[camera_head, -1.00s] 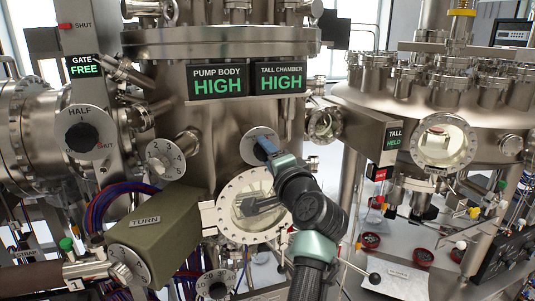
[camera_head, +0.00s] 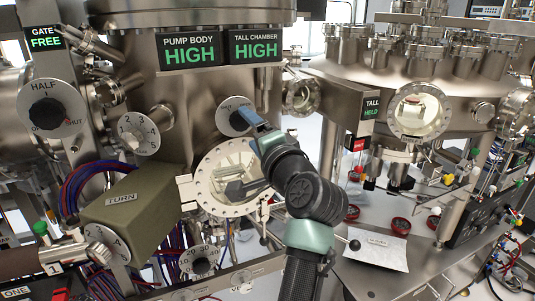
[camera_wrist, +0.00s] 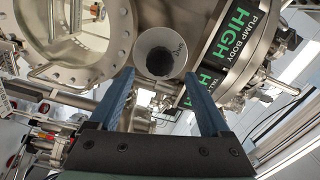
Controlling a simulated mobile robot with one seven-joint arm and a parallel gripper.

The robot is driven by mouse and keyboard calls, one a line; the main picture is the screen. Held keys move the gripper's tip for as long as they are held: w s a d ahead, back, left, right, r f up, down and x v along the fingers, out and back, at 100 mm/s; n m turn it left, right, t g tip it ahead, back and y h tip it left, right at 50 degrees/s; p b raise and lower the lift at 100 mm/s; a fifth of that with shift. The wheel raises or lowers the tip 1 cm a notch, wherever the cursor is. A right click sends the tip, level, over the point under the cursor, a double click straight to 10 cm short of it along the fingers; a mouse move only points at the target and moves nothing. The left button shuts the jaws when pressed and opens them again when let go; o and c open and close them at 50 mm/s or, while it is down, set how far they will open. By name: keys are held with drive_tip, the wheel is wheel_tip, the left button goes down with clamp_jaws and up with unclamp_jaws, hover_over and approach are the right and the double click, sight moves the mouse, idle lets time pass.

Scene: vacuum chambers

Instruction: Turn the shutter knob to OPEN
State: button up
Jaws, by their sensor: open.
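The shutter knob (camera_head: 239,121) is a dark round knob on a pale disc with small lettering on the tall steel chamber. In the wrist view the dark knob (camera_wrist: 160,62) sits between and beyond my fingertips, with a word like "SHUT" to its right. My gripper (camera_head: 250,118) has blue fingers at the right of the disc in the head view, partly covering it. In the wrist view my gripper (camera_wrist: 158,78) is open and empty, its fingers spread either side of the knob. Contact with the knob is not visible. The knob's exact pointing is unclear.
A flanged round window (camera_head: 208,196) lies just below the disc. A numbered dial (camera_head: 138,133) and a HALF/SHUT dial (camera_head: 47,112) are to the left. A green TURN box (camera_head: 125,205) stands lower left. PUMP BODY and TALL CHAMBER displays (camera_head: 221,48), above, read HIGH.

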drive_tip(key=b+v, duration=0.2)
drive_tip(key=v, duration=0.6)
drive_tip(key=shift+s+b, duration=0.2)
drive_tip(key=shift+b, duration=0.1)
